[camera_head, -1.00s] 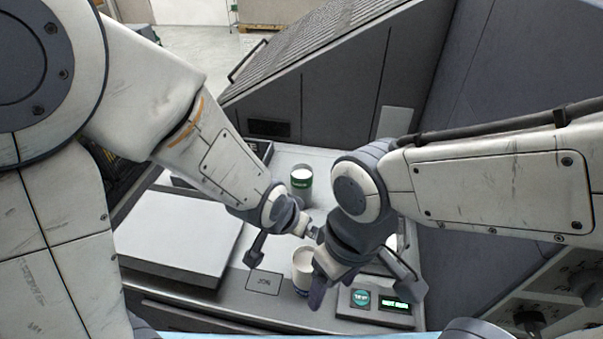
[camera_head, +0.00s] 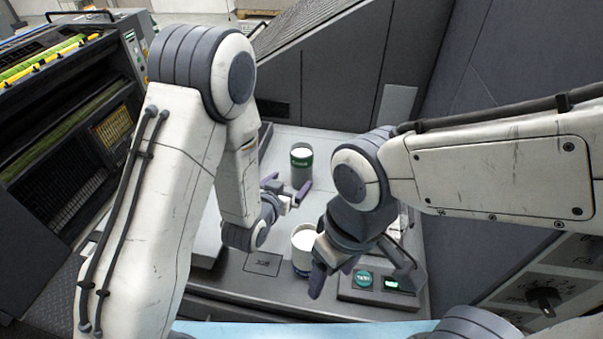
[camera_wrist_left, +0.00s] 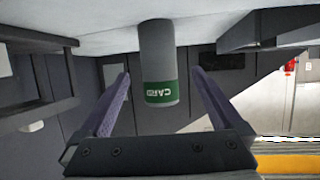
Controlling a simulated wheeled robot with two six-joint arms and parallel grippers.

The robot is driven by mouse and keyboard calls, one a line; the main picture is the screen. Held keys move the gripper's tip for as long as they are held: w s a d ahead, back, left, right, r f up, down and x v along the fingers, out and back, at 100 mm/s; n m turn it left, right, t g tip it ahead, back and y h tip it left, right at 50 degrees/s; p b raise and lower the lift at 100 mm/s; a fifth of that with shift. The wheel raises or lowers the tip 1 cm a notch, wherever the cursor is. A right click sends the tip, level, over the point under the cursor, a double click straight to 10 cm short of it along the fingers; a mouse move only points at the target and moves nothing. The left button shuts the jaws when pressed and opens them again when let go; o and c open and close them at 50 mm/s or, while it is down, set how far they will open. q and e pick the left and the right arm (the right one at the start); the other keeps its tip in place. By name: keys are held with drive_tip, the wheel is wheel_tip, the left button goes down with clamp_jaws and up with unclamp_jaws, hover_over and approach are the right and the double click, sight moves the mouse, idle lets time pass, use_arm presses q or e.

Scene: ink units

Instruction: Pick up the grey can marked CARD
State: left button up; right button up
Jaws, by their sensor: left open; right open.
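The grey can marked CARD (camera_head: 301,166) stands upright on the grey worktop, white on top with a green label band. In the left wrist view the can (camera_wrist_left: 157,50) appears upside down, centred between the fingers, with CARD readable on the green band. My left gripper (camera_head: 289,186) is open and empty, on the near side of the can. Its fingers (camera_wrist_left: 161,78) show on either side of the can in the wrist view, with no visible contact. My right gripper (camera_head: 333,276) points down, open, just right of the second can.
A second can (camera_head: 302,262) with a white top and dark blue band stands nearer, by my right gripper. A control box (camera_head: 372,290) with a teal button and green display is at the right front. A tall grey housing (camera_head: 330,60) rises behind the worktop.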

sight(298, 174)
use_arm(q)
drive_tip(key=shift+w+d+f+b, duration=0.15)
drive_tip(key=shift+w+f+b, duration=0.3)
drive_tip(key=shift+b, duration=0.1)
drive_tip(key=shift+w+d+r, duration=0.1)
drive_tip(key=shift+w, duration=0.15)
drive_tip(key=shift+w+d+p, duration=0.2)
drive_tip(key=shift+w+p, duration=0.2)
drive_tip(key=shift+w, duration=0.15)
drive_tip(key=p+x, duration=0.2)
drive_tip(key=x, duration=0.3)
drive_tip(key=shift+w+d, duration=0.1)
drive_tip(key=shift+d, duration=0.05)
drive_tip(key=shift+w+d+f, duration=0.1)
drive_tip(key=shift+w+f, duration=0.25)
use_arm(e)
drive_tip(key=shift+r, duration=0.35)
use_arm(q)
drive_tip(key=c, duration=1.4)
